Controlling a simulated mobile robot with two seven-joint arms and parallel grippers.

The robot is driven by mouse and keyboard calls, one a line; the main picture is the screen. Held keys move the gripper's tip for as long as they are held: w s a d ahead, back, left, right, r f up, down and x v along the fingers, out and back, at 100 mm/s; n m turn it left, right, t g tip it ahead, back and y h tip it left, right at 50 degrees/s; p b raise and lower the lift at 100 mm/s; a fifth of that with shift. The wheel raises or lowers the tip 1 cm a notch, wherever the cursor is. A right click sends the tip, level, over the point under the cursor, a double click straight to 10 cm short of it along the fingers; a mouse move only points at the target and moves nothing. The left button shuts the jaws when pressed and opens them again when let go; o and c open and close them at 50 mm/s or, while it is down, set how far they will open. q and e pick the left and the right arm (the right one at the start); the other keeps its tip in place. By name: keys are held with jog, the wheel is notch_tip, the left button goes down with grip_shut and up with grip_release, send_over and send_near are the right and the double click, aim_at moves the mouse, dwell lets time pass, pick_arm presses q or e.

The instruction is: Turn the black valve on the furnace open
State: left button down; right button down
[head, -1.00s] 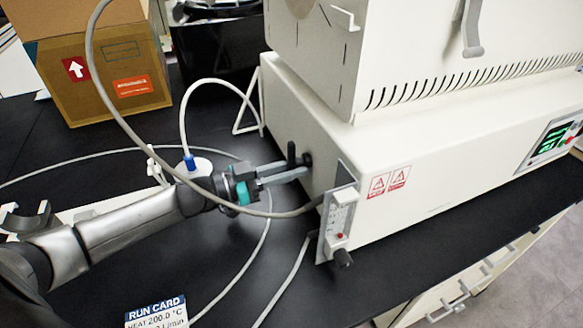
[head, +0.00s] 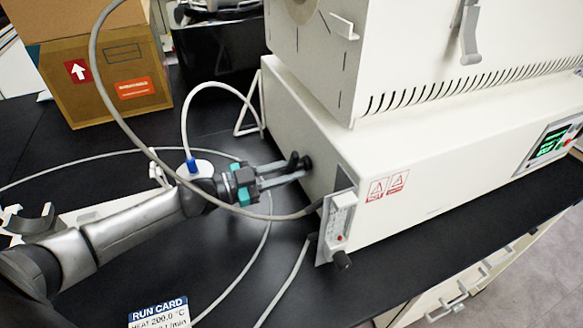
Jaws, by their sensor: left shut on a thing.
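The furnace (head: 440,130) is a large white box on the black bench, with its left side wall facing my arm. The black valve (head: 306,162) sticks out of that side wall, and its dark handle (head: 293,160) is between my fingers. My left gripper (head: 287,169) reaches in from the left and is shut on the handle. The fingers partly hide the handle, so its exact angle is hard to read. My right gripper is not in view.
A grey hose (head: 110,105) loops over my arm. A cardboard box (head: 105,75) stands at the back left. A run card (head: 160,312) lies at the front.

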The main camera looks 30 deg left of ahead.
pick_arm(q)
jog(key=shift+w+r+m, duration=0.1)
jog(key=shift+r+m, duration=0.15)
jog(key=shift+m, duration=0.75)
jog(key=shift+a+m, duration=0.15)
jog(key=shift+m, duration=0.75)
jog(key=m, duration=0.3)
jog(key=shift+w+r+m+p, duration=0.1)
jog(key=shift+r+m+p, duration=0.1)
jog(key=shift+m+p, duration=0.15)
jog(key=m, duration=0.4)
jog(key=shift+a+r, duration=0.1)
jog(key=shift+r, duration=0.05)
jog(key=shift+r+m, duration=0.1)
jog(key=shift+m, duration=1.05)
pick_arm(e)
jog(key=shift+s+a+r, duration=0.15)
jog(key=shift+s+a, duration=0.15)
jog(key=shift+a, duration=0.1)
pick_arm(q)
jog(key=shift+b, duration=0.3)
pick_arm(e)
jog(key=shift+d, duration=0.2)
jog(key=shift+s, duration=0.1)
pick_arm(q)
jog(key=c, duration=0.8)
grip_release()
jog(key=shift+o, duration=0.2)
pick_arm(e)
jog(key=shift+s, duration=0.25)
